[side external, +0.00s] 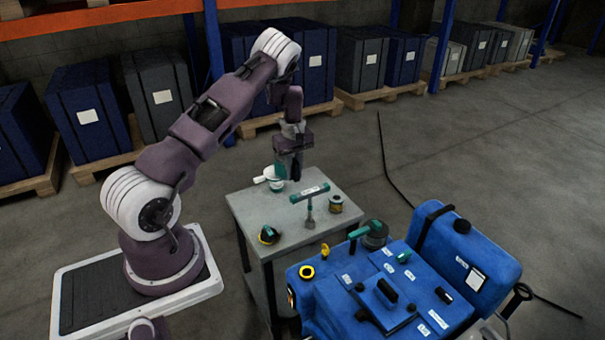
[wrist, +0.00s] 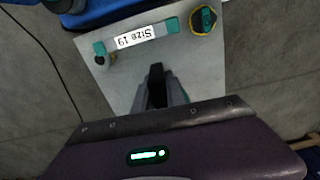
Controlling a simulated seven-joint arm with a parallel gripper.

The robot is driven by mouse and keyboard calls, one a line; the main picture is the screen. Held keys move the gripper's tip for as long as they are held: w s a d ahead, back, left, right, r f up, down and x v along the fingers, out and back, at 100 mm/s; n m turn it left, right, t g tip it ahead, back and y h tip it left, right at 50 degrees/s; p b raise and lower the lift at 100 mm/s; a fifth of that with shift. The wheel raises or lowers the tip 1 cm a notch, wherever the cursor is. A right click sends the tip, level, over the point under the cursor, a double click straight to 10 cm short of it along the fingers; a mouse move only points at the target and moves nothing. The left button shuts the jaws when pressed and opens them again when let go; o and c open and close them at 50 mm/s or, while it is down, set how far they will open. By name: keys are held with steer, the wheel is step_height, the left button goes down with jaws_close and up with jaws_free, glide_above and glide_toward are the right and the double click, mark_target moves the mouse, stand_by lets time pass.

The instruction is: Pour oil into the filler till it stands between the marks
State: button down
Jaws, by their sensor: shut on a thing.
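My gripper (side external: 289,172) is low over the far left part of the grey table, shut on a white and teal jug (side external: 273,180). The jug looks upright at the table top; I cannot tell whether it touches. In the wrist view, the dark fingers (wrist: 157,85) point at the table and the jug is mostly hidden. The blue engine (side external: 400,295) stands at front right. A yellow ring (side external: 306,272) on its left end looks like the filler opening. A yellow loop (side external: 325,250) beside it may be the dipstick handle. The oil level and marks cannot be seen.
On the table (side external: 290,225) lie a teal T-handled tool (side external: 310,200) labelled Size 19, a black and yellow cap (side external: 268,235) and a small round part (side external: 336,204). A teal-handled tool (side external: 358,231) sits by a dark round part (side external: 375,236) on the engine.

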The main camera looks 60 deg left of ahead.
steer(key=s+d+f+m, duration=0.1)
steer(key=s+d+m, duration=0.2)
steer(key=s+m, duration=0.8)
steer(key=s+d+r+m, duration=0.1)
steer(key=s+d+m, duration=0.3)
steer(key=d, duration=0.5)
steer(key=s+d+r+m, duration=0.1)
steer(key=s+d+m, duration=0.1)
steer(key=s+d, duration=0.55)
step_height(320, 180, down, 21)
steer(key=g, duration=0.1)
steer(key=shift+d+r+g, duration=0.15)
steer(key=shift+d+g, duration=0.2)
steer(key=shift+g, duration=0.05)
steer(key=shift+d+r, duration=0.1)
steer(key=shift+r, duration=0.05)
steer(key=shift+s+r+g, duration=0.3)
steer(key=shift+r+g, duration=0.2)
steer(key=shift+r, duration=0.1)
